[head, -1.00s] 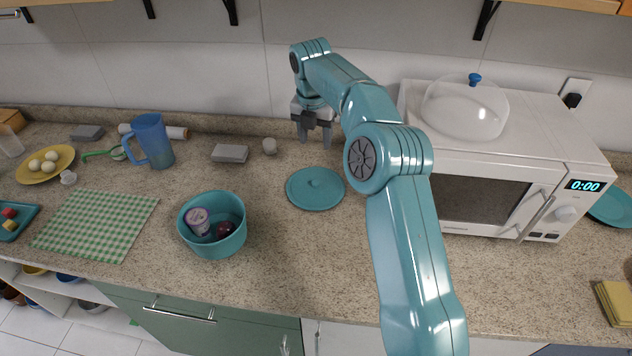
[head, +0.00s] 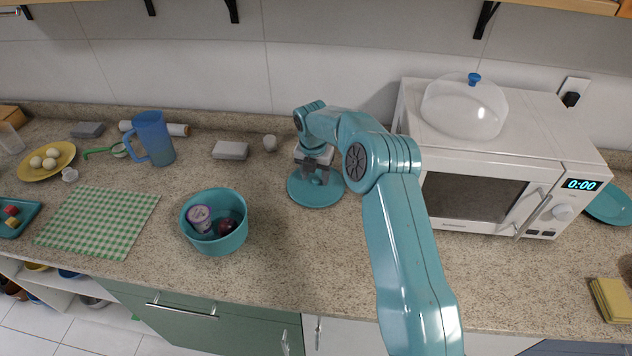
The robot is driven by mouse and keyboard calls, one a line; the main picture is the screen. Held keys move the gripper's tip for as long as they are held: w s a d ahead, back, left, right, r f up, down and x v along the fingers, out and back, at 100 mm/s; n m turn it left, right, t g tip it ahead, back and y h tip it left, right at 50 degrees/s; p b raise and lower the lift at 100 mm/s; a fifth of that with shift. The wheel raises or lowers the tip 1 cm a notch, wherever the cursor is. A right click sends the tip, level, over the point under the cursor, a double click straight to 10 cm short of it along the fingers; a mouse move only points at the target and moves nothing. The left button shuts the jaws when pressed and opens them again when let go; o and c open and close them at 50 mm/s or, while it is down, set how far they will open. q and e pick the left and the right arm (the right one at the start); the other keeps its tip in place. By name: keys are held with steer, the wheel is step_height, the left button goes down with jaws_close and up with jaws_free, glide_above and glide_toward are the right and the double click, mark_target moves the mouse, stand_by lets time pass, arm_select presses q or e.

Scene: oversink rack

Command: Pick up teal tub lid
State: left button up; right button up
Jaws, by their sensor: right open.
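The teal tub lid (head: 314,196) is a flat round disc lying on the stone countertop, between the teal tub and the microwave. My right gripper (head: 316,180) is open, pointing down over the middle of the lid. Its fingers hide the lid's centre and knob, and I cannot tell whether they touch it. The teal tub (head: 232,243) stands open to the left of the lid, with a purple-and-white cup (head: 200,217) and a dark red round item (head: 226,226) inside. My left gripper is not in view.
A white microwave (head: 470,198) with a clear dome (head: 465,108) on top stands right of the lid. A blue pitcher (head: 153,138), a grey block (head: 230,150) and a small white cup (head: 270,143) stand along the back. A green checked mat (head: 98,220) lies left. Counter in front of the lid is clear.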

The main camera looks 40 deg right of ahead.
steer(key=shift+f, duration=0.6)
steer(key=shift+s+r, duration=0.1)
steer(key=shift+s, duration=0.05)
steer(key=shift+w, duration=0.2)
jaws_close()
steer(key=shift+s, duration=0.1)
